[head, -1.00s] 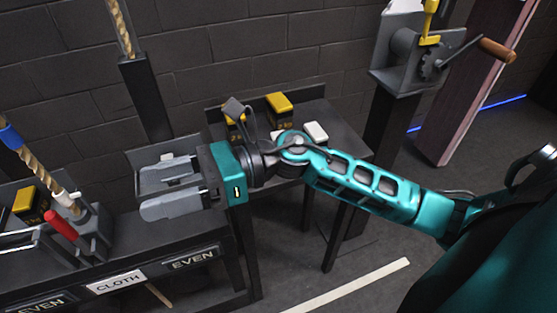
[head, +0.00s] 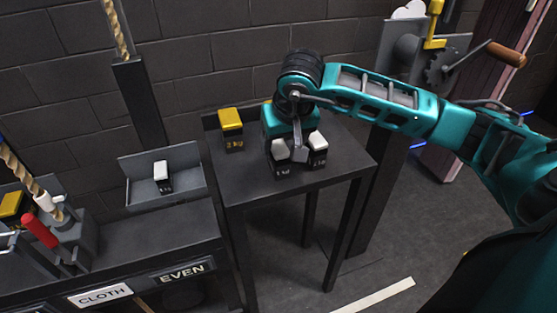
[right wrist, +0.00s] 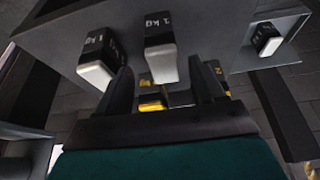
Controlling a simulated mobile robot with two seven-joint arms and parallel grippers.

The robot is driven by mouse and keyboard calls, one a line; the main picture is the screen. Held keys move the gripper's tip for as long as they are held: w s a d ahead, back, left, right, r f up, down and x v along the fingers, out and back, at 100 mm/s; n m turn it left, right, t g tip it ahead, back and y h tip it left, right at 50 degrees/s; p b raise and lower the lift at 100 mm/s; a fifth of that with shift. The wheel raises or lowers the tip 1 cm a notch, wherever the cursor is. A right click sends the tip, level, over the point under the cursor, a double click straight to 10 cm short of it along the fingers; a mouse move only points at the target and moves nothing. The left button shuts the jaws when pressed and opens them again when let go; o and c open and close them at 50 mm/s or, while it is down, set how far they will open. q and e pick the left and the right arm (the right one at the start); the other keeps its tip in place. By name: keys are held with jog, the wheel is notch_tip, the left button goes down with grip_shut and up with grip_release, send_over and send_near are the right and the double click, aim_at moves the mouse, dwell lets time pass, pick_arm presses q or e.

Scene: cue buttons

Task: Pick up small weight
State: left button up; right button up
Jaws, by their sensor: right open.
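Two small white-topped weights stand side by side on the dark table: the left one (head: 281,151) and the right one (head: 318,149), both marked 1 kg in the right wrist view. My right gripper (head: 290,126) is low over the table, at these two weights; in the head view its fingers are mostly hidden. The right wrist view shows its two fingers apart and empty. There, one 1 kg weight (right wrist: 160,48) appears in line with the finger gap and the other (right wrist: 98,60) outside the left finger. My left gripper is not in view.
A yellow-topped 2 kg weight (head: 231,130) stands at the table's (head: 255,197) back left. Another white-topped weight (head: 162,177) sits in a grey tray (head: 190,190) to the left. A cranked winch (head: 438,60) stands at the right, and a brick wall is behind.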

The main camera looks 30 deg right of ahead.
aim_at(280, 148)
jog(key=x, duration=0.6)
jog(key=shift+w+a+f, duration=0.1)
jog(key=shift+a+f, duration=0.1)
jog(key=shift+f, duration=0.15)
grip_shut()
dwell(0.3)
jog(key=shift+w+r, duration=0.1)
jog(key=shift+r, duration=0.1)
dwell(0.3)
